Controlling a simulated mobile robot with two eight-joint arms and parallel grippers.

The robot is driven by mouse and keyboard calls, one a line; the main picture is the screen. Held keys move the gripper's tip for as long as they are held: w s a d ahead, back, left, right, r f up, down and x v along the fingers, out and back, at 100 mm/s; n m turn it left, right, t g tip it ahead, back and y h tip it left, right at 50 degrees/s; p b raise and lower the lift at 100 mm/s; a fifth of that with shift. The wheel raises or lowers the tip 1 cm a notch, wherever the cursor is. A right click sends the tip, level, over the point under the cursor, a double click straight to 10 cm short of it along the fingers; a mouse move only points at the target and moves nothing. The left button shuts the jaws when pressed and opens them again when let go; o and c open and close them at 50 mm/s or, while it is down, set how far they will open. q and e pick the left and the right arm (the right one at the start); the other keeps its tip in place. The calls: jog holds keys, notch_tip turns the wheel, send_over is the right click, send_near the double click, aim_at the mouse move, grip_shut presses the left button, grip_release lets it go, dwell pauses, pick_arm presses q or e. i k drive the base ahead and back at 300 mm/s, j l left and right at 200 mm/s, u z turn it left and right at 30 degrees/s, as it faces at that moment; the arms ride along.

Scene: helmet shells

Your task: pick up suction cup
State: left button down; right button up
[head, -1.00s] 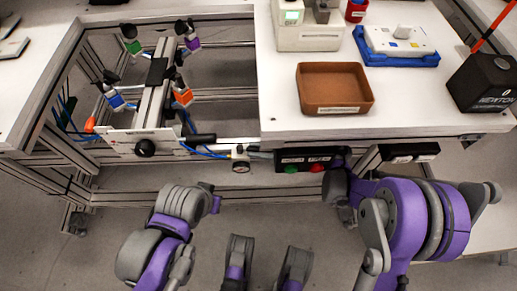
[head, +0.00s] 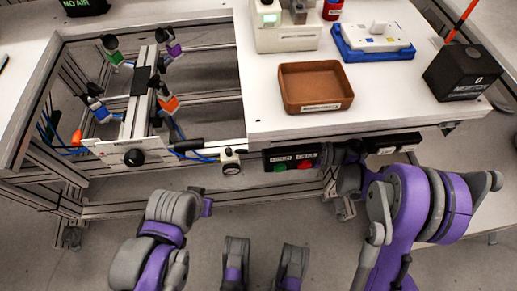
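No thing in the head view can be surely told as the suction cup. A white block with a raised grip (head: 378,36) sits in a blue tray (head: 347,52) at the back right of the table. Several jointed holders with coloured blocks, one of them orange (head: 169,103), stand on a metal frame at the left. My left arm's end (head: 207,206) is low in front of the frame, well short of the table top. My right arm's end (head: 345,172) is by the table's front edge, largely hidden by its own links. The fingers of neither gripper show clearly.
A brown open bin (head: 315,107) stands near the front of the white table (head: 395,95). A black box (head: 463,72) is at the right, a white machine (head: 287,38) at the back. A gauge (head: 231,162) and a button panel (head: 293,160) jut below the table edge.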

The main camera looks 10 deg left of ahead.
aim_at(94, 89)
jog(key=k, duration=1)
